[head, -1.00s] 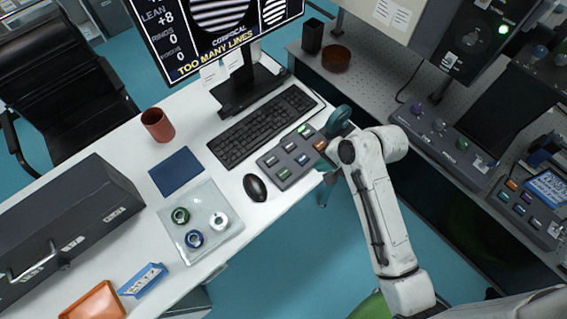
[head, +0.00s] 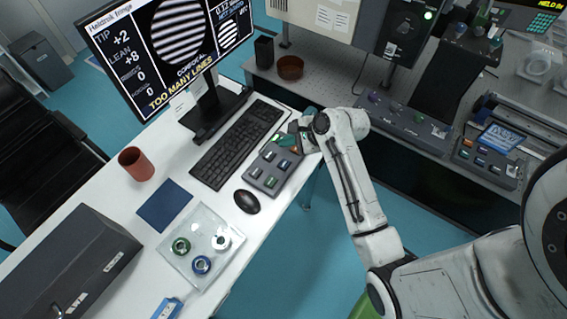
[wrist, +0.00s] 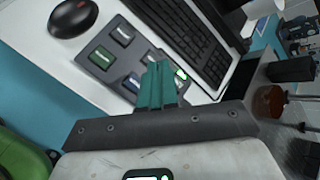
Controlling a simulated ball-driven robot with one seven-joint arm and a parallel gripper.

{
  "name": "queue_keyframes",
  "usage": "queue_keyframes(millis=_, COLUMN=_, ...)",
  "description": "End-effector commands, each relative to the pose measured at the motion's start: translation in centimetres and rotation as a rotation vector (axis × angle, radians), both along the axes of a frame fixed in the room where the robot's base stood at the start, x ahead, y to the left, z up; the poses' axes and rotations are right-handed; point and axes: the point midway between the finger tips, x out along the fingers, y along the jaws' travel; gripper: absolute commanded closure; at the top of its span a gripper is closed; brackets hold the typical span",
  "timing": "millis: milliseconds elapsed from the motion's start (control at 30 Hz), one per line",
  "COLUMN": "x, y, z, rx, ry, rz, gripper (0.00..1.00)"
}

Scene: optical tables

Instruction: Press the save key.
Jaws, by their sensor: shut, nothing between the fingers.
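The grey keypad (head: 263,181) lies on the white desk beside the keyboard. It has several dark, green and orange keys, and their labels are too small to read, so I cannot tell which is the save key. In the wrist view the keypad (wrist: 101,60) lies behind my gripper (wrist: 155,68), whose teal fingers are shut and empty. The fingertips are over the keypad, hiding part of it, beside a brightly lit green key (wrist: 181,74). In the head view my gripper (head: 296,138) is at the keypad's far right end. I cannot tell whether the fingertips touch a key.
The black keyboard (head: 238,144) and mouse (head: 247,201) lie next to the keypad. The monitor (head: 170,50) reads "TOO MANY LINES". A glass tray (head: 187,258) with several rings, a blue pad (head: 164,205) and a brown cup (head: 136,163) stand on the desk.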

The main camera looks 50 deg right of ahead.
Motion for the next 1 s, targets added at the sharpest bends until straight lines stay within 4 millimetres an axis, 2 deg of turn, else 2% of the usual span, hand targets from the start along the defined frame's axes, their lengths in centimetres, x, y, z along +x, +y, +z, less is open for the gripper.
queue_keyframes(millis=267, x=-0.1, y=0.0, z=-2.0, rx=0.001, ry=0.003, rz=-0.001, gripper=1.0)
queue_keyframes(millis=333, x=0.0, y=0.0, z=-3.1, rx=-0.001, ry=0.0, rz=0.001, gripper=1.0)
queue_keyframes(millis=700, x=0.0, y=0.0, z=-6.8, rx=-0.001, ry=0.0, rz=0.001, gripper=1.0)
queue_keyframes(millis=1000, x=0.0, y=0.0, z=-8.7, rx=0.0, ry=0.001, rz=0.001, gripper=1.0)
